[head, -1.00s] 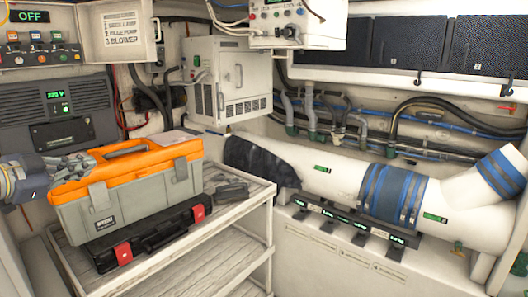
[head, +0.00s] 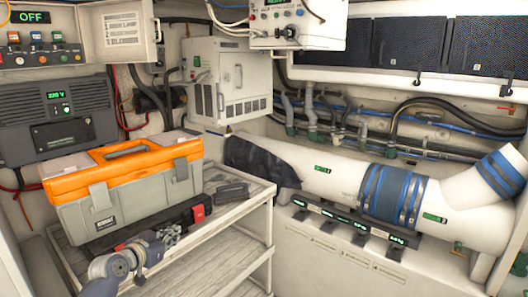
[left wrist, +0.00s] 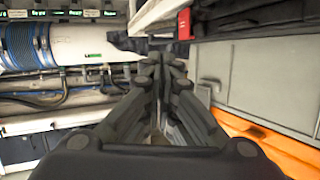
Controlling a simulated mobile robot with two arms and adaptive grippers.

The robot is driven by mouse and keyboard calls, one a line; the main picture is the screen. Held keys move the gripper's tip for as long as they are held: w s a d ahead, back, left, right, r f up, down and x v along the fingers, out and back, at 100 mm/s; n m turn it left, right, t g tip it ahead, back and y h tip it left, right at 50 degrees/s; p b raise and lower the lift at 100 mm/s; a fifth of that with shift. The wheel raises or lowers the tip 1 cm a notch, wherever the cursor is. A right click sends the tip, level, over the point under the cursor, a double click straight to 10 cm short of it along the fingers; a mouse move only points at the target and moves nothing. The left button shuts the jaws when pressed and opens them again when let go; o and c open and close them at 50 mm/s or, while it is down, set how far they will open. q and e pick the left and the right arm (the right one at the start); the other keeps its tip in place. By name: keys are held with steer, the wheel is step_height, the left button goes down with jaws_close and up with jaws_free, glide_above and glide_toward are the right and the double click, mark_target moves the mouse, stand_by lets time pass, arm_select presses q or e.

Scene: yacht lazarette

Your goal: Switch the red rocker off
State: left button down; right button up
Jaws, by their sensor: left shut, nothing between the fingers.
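A switch panel at the upper left of the head view carries a row of small rockers (head: 34,37) with coloured tops. The leftmost rocker (head: 13,38) looks orange-red, but its exact colour and tilt are too small to tell. A display (head: 30,17) above them reads OFF. My left gripper (head: 172,235) is low in front of the toolbox and black case, well below and right of the panel. It is shut and empty; its closed fingers (left wrist: 160,65) also show in the left wrist view. My right gripper is not in view.
An orange and grey toolbox (head: 130,192) stands on a black case with red latches (head: 199,213) on a white shelf cart (head: 245,212). An open panel door (head: 125,30) with a label hangs right of the switches. A grey unit (head: 60,120) sits below them.

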arm_select(q)
steer(key=w+a+r+n+t+y, duration=0.1)
steer(key=w+a+r+t+y, duration=0.1)
steer(key=a+r+t+y, duration=0.5)
steer(key=s+d+f+g+h, duration=0.1)
steer(key=s+f+g, duration=0.25)
steer(key=f, duration=0.95)
steer(key=s+f+g+h, duration=0.1)
steer(key=s+f+g, duration=0.25)
steer(key=f, duration=0.95)
steer(key=s+d+f+n+g, duration=0.1)
steer(key=s+d+f+g, duration=0.1)
steer(key=s+f, duration=0.7)
steer(key=s+d+f+g, duration=0.1)
steer(key=s+f+g, duration=0.1)
steer(key=s+f, duration=0.65)
steer(key=s+d+f+g, duration=0.3)
steer(key=s+f+g, duration=0.1)
steer(key=s+f, duration=1.4)
steer(key=s+d+f+g, duration=0.2)
steer(key=s+f, duration=0.1)
steer(key=s, duration=1)
steer(key=s+d+f+g, duration=0.2)
steer(key=s+f, duration=0.1)
steer(key=s, duration=1.1)
steer(key=shift+g+h, duration=0.4)
